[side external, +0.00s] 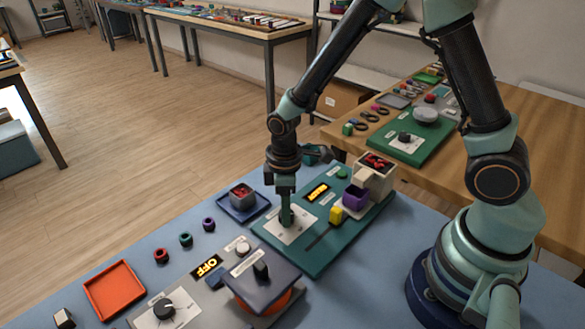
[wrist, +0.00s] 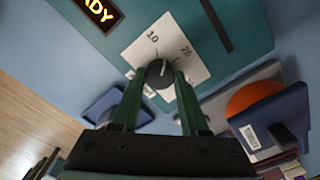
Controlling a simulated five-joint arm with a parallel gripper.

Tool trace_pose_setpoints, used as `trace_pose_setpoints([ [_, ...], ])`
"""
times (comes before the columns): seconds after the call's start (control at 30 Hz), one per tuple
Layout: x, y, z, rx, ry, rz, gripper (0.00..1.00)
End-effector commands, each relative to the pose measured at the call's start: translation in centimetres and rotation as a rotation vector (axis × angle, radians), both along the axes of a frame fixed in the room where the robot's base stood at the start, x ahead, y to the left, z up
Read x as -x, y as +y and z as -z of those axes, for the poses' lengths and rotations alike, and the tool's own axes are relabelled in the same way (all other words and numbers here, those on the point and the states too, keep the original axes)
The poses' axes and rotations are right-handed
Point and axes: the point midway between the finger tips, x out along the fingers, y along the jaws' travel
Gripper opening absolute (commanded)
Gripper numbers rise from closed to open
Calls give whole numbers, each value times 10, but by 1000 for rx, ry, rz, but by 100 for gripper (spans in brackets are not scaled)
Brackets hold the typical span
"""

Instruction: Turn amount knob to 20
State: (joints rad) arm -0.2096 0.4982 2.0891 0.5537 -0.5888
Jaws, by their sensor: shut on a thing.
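The amount knob (wrist: 158,73) is dark and round, with a pale line on its top. It sits on a white dial plate (wrist: 190,38) marked 10 and 20 in the wrist view. The line's exact reading is too small to tell. My gripper (wrist: 160,76) points down with one finger on each side of the knob, shut on it. In the side view my gripper (side external: 285,222) stands over the white plate (side external: 302,234) and mostly hides the knob. The plate is on a green panel (side external: 325,247).
The panel carries a lit display (side external: 317,192), a yellow block (side external: 336,214), a purple cup (side external: 355,198) and a cream dispenser (side external: 376,172). A blue tray (side external: 262,204) with a cup lies left of it. A second device (side external: 262,277) with another knob (side external: 164,308) stands in front.

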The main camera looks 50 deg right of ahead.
Motion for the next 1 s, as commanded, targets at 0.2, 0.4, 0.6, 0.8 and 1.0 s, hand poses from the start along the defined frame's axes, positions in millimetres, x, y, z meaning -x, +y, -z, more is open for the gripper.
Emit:
trace_pose_setpoints([
  [0.2, 0, 0, -1, 1, 2, 203, 0],
  [0.4, 0, -1, -1, 1, 2, 367, 0],
  [0.6, 0, -1, -1, 1, 2, 491, 0],
  [0.8, 0, -1, -1, 1, 3, 567, 0],
  [1.0, 0, -1, -1, 1, 3, 599, 0],
])
